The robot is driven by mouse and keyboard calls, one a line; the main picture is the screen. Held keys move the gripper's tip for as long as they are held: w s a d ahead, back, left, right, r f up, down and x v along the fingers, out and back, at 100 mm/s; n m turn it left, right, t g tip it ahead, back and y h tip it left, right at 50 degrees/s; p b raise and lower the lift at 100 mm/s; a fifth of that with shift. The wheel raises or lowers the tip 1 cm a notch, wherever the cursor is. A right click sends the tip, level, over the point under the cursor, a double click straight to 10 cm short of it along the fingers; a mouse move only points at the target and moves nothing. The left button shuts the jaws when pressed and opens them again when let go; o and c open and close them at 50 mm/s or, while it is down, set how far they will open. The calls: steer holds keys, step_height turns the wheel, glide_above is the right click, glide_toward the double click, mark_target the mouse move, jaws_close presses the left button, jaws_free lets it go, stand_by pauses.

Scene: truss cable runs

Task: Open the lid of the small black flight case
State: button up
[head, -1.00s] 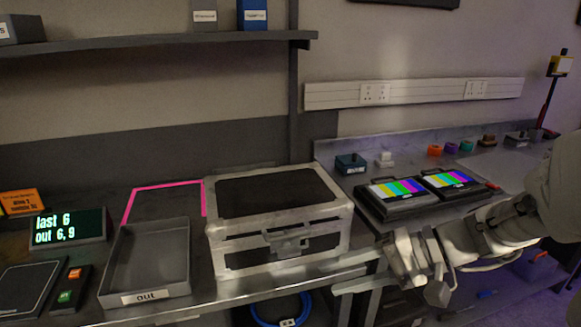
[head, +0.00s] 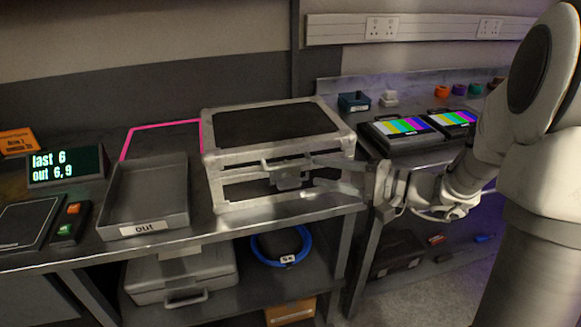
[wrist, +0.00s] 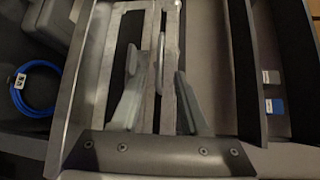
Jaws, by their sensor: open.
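The black flight case (head: 272,128) with silver edges stands shut on the bench, its front handle and latch (head: 287,174) facing me. Its front also shows in the wrist view (wrist: 125,60). My gripper (head: 318,174) is open in front of the case's right half, its fingers pointing left at the handle. In the wrist view the open fingers (wrist: 157,75) lie on either side of the thin upright handle bar (wrist: 160,60). I cannot tell whether they touch it.
A grey "out" tray (head: 146,195) stands left of the case, with a display (head: 65,165) beyond it. Two colour-bar monitors (head: 402,126) lie to the right. A grey case (head: 181,272) and a coiled blue cable (head: 281,246) are on the lower shelf.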

mark_target(293, 166)
steer(key=x, duration=0.8)
steer(key=shift+w+a, duration=0.1)
steer(key=shift+a, duration=0.1)
jaws_close()
stand_by(1.1)
